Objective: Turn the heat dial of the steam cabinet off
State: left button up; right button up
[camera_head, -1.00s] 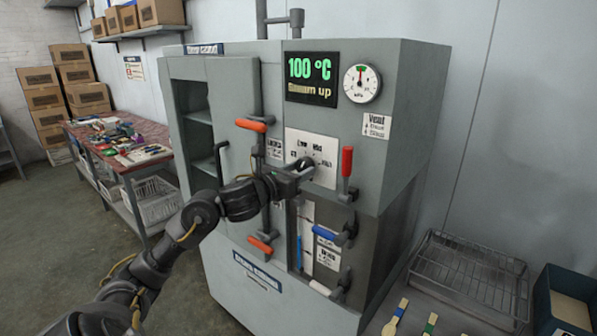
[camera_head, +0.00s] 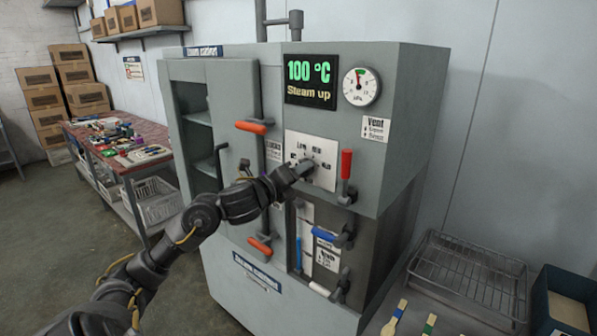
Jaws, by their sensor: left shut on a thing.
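The grey steam cabinet (camera_head: 420,110) stands in the middle, its display (camera_head: 311,81) reading "100 °C Steam up". A white plate (camera_head: 322,151) on its front carries the heat dial's markings. My left gripper (camera_head: 302,167) is at this plate, shut on the heat dial, which it mostly hides. The dial's exact setting cannot be read. My right gripper is not in view.
A red-handled lever (camera_head: 346,165) stands just right of the plate. An orange handle (camera_head: 251,127) is to its left and a blue handle (camera_head: 325,235) below. A wire rack (camera_head: 470,270) is at lower right. The cabinet's left door stands partly open.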

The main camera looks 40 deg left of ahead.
pick_arm(q)
jog(key=n+p, duration=0.5)
jog(key=n, duration=0.5)
jog(key=shift+r, duration=0.15)
jog(key=shift+n+p, duration=0.3)
dwell(0.3)
jog(key=o, duration=1)
jog(key=shift+c, duration=0.2)
jog(key=s+b, duration=0.2)
jog(key=s, duration=0.9)
jog(key=shift+d, duration=0.15)
jog(key=shift+w, duration=0.1)
